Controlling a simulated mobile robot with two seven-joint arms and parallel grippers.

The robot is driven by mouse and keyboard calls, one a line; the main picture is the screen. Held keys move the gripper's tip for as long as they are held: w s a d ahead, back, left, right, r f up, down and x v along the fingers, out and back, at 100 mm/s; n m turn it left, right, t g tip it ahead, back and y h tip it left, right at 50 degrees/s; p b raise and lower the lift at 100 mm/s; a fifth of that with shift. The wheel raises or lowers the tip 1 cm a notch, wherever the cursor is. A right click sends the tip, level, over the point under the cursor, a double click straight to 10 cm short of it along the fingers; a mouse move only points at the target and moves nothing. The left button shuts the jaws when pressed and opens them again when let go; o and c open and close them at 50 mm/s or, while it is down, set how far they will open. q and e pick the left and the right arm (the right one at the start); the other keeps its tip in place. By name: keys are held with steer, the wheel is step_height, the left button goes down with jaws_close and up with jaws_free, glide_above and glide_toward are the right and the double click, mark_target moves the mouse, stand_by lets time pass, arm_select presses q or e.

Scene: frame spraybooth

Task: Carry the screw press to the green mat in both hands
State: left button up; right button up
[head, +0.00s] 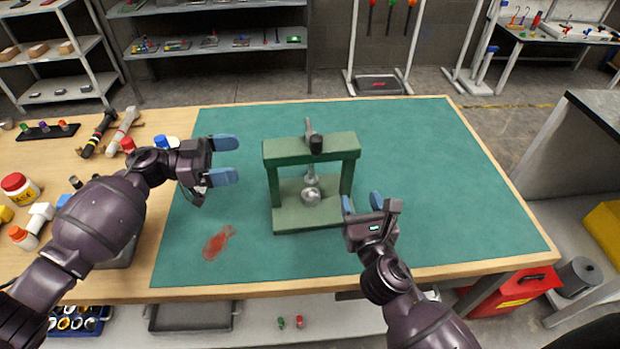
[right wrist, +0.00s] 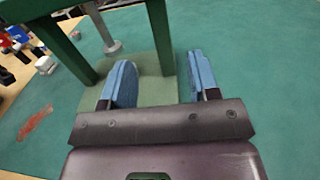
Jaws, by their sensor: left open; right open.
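The green screw press (head: 312,146) stands upright on the green mat (head: 420,160), near the middle of it. It has a two-post frame, a base plate, and a central screw with a round metal foot. My left gripper (head: 226,160) is open and empty, left of the press and apart from it. My right gripper (head: 361,203) is open and empty, at the press's front right corner. In the right wrist view, the blue fingers of my right gripper (right wrist: 160,80) show over the press's base (right wrist: 145,68) and beside a post (right wrist: 162,35); contact cannot be told.
A red smear (head: 217,243) marks the mat at front left. Bottles, including a red-capped one (head: 18,187), and tools (head: 98,134) crowd the bare wood at left. The mat's right side is clear. Shelves (head: 210,45) stand behind the table.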

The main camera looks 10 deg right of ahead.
mark_target(280, 150)
arm_select(q)
steer(key=d, duration=1.1)
arm_select(e)
steer(key=w, duration=1)
steer(key=shift+w, duration=0.35)
arm_select(q)
steer(key=shift+s+a, duration=0.1)
steer(key=shift+c, duration=0.2)
steer(key=c, duration=1)
arm_select(e)
steer(key=c, duration=1)
arm_select(q)
jaws_close()
arm_select(e)
jaws_close()
arm_select(q)
steer(key=shift+r, duration=0.3)
arm_select(e)
steer(key=shift+w+a+r, duration=0.1)
steer(key=shift+r, duration=0.2)
